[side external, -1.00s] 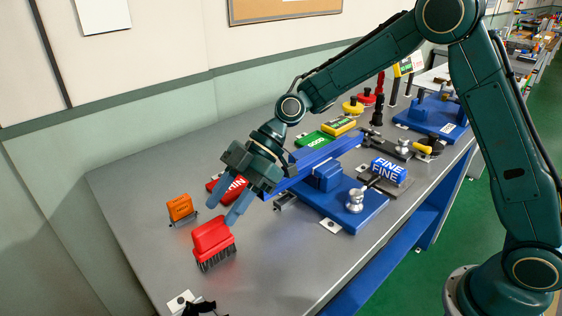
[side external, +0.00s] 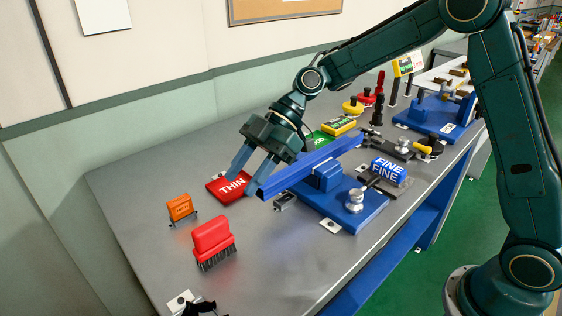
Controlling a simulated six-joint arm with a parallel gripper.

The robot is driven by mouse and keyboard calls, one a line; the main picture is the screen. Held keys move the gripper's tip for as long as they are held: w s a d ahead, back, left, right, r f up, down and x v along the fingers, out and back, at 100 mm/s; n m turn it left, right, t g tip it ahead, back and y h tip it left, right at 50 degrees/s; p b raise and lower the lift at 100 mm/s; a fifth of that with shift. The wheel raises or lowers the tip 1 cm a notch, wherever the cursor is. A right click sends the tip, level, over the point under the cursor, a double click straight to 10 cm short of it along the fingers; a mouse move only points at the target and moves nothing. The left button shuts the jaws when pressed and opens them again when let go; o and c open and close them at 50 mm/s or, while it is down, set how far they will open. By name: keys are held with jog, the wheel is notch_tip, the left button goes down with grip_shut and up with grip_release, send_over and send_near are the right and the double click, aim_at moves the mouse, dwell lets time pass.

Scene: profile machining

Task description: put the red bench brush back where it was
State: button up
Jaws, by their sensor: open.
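The red bench brush (side external: 212,238) stands on the grey bench top in the lower left part of the side view, bristles down and red handle up. My gripper (side external: 242,185) is open and empty. It is above and to the right of the brush, apart from it, with its fingers pointing down on either side of the red THIN plate (side external: 231,185) as seen in the picture. I cannot tell how high the fingertips are above the bench.
An orange block (side external: 180,207) stands behind the brush. A blue profile bar (side external: 310,168) lies in a blue fixture (side external: 345,205) right of my gripper. A blue FINE block (side external: 389,170) is farther right.

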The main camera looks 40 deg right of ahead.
jog(key=s+d+r+m+t+h, duration=0.2)
jog(key=s+d+m+h, duration=0.3)
jog(key=s+d+m, duration=0.4)
jog(key=s+d+r+m+t+h, duration=0.3)
jog(key=s+d+m, duration=0.6)
jog(key=s, duration=0.7)
jog(key=shift+d+r+t+h, duration=0.3)
jog(key=shift+d+r+h, duration=0.5)
jog(key=shift+d+h, duration=0.25)
